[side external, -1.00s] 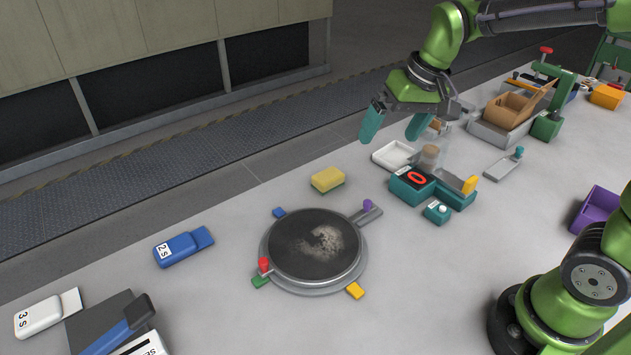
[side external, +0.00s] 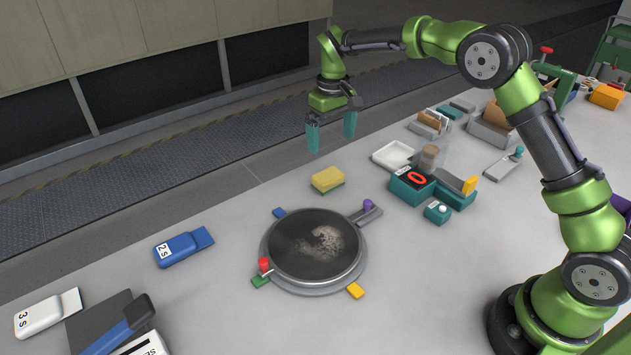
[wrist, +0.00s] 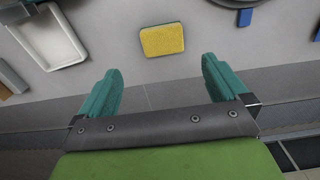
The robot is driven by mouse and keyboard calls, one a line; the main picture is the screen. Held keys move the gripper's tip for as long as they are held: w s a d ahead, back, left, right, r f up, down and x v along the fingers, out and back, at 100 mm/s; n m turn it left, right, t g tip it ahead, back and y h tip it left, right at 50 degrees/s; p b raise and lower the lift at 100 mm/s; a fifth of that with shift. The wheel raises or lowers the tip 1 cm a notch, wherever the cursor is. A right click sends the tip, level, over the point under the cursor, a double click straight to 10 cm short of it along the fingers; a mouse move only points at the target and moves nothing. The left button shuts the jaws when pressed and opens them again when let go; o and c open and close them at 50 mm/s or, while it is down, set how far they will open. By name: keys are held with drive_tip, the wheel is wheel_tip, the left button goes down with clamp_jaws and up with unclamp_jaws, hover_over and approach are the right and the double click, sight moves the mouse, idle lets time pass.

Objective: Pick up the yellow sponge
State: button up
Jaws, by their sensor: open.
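The yellow sponge (side external: 327,179) lies flat on the grey table, just behind the round dark plate. A thin green layer shows along its lower edge. My gripper (side external: 331,137) is open and empty, with teal fingers pointing down. It hangs above the table near the sponge, a little behind it, and does not touch it. In the wrist view the sponge (wrist: 162,40) lies ahead of my gripper (wrist: 162,75), centred between the two spread fingers and beyond their tips. Nothing covers the sponge in either view.
The round plate (side external: 315,245) with a grey powdery patch stands in front of the sponge. The table around the sponge is clear.

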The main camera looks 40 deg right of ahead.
hover_over(328, 174)
drive_tip(key=f, duration=0.6)
drive_tip(key=shift+s+d+f, duration=0.15)
drive_tip(key=shift+s+f, duration=0.1)
drive_tip(key=shift+f, duration=0.15)
drive_tip(key=shift+w+f, duration=0.15)
drive_tip(key=shift+f, duration=2.55)
drive_tip(key=shift+c, duration=0.5)
drive_tip(key=c, duration=0.8)
wheel_tip(328, 174, up, 10)
drive_tip(key=shift+r, duration=0.1)
drive_tip(key=shift+c, duration=0.2)
